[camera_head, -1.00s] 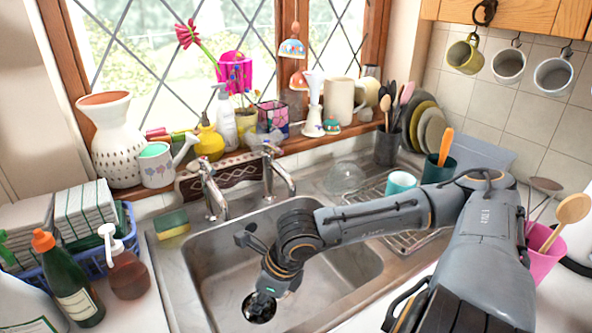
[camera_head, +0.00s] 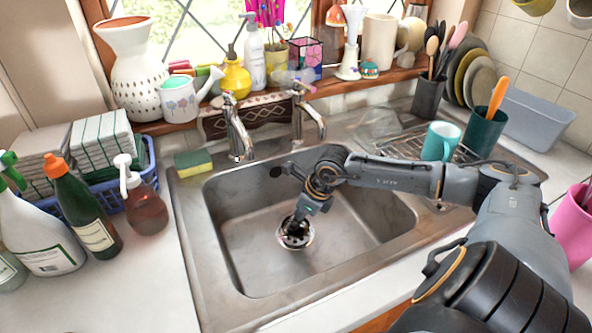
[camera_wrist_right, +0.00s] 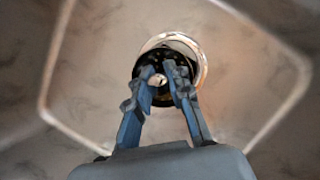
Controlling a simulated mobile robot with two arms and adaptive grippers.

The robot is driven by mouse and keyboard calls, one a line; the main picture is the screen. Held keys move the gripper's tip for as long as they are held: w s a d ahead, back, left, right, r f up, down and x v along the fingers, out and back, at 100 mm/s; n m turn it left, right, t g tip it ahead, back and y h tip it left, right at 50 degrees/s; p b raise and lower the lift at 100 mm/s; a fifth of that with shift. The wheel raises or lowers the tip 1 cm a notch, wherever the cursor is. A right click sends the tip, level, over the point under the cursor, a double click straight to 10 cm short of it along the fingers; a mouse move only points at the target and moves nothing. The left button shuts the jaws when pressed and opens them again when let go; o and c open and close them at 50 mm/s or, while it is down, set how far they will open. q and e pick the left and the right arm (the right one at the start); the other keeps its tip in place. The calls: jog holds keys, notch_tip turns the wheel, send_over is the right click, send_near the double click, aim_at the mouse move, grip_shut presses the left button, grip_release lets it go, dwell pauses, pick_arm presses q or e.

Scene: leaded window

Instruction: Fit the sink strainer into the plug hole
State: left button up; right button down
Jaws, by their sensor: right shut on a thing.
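My right gripper (camera_head: 297,220) reaches down into the steel sink (camera_head: 345,235). In the right wrist view its two blue-grey fingers (camera_wrist_right: 161,80) are shut on the small pale knob of the dark round sink strainer (camera_wrist_right: 148,68). The plug hole (camera_head: 297,244) has a bright metal rim in the sink floor. In the right wrist view the rim of the plug hole (camera_wrist_right: 199,62) shows past the strainer, up and to the right, so the two look off-centre. I cannot tell whether the strainer touches the rim. My left gripper is not in view.
Two taps (camera_head: 236,135) stand behind the sink. A sponge (camera_head: 193,163) lies at its back left corner. Bottles (camera_head: 85,215) and a blue basket (camera_head: 145,170) stand to the left. A teal mug (camera_head: 440,141) stands on the rack at right. The sink is otherwise empty.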

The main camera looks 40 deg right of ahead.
jog(key=shift+w+d+f+b, duration=0.25)
jog(key=shift+w+f+b, duration=0.05)
jog(key=shift+f, duration=0.2)
notch_tip(320, 180, down, 3)
jog(key=shift+w+d+f+b, duration=0.15)
jog(key=shift+f+b, duration=0.05)
jog(key=shift+b, duration=0.65)
jog(key=shift+r, duration=0.1)
jog(key=c, duration=1.2)
grip_release()
jog(key=shift+f, duration=0.2)
